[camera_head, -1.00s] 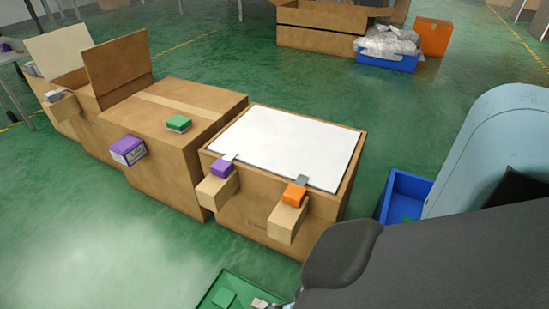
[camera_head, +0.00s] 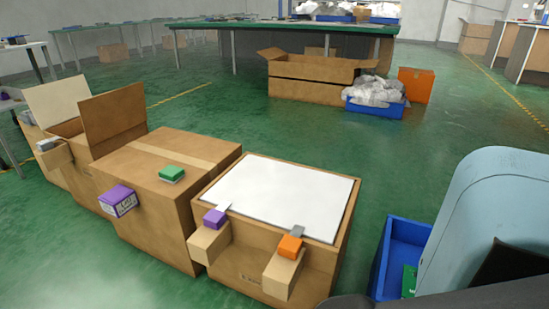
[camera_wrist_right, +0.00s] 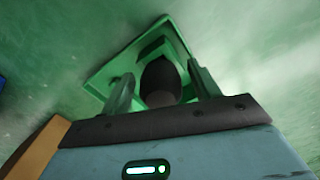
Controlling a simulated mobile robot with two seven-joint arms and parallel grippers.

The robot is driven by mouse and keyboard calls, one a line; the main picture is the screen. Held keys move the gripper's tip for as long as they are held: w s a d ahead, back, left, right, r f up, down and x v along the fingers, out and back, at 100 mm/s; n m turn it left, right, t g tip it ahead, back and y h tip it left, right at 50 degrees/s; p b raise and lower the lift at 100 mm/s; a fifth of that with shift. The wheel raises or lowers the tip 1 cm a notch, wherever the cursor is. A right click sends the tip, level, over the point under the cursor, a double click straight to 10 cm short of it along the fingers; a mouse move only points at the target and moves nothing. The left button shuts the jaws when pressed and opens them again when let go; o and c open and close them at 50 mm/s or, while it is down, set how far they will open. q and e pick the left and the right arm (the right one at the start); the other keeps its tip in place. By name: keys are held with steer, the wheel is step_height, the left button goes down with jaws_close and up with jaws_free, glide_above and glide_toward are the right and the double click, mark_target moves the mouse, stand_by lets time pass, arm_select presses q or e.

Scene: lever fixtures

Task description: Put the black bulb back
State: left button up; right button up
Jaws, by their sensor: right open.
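The black bulb (camera_wrist_right: 160,82) shows in the right wrist view as a dark rounded shape over a green tray or plate (camera_wrist_right: 107,75). My right gripper (camera_wrist_right: 161,72) is open, with one finger on each side of the bulb and a visible gap to it. I cannot tell whether the bulb rests on the green piece or stands in a socket there. A darker raised block shows just behind the bulb. In the head view the bulb and the right gripper are out of sight. My left gripper is not in view.
In the head view, a carton with a white top (camera_head: 283,198) carries a purple block (camera_head: 214,219) and an orange block (camera_head: 290,246) on brackets. Another carton (camera_head: 160,190) stands to its left. A blue bin (camera_head: 393,262) is at right.

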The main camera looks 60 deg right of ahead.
step_height(320, 180, up, 11)
steer(key=p, duration=0.6)
steer(key=shift+r+p, duration=0.2)
steer(key=shift+p, duration=0.1)
steer(key=shift+r, duration=0.4)
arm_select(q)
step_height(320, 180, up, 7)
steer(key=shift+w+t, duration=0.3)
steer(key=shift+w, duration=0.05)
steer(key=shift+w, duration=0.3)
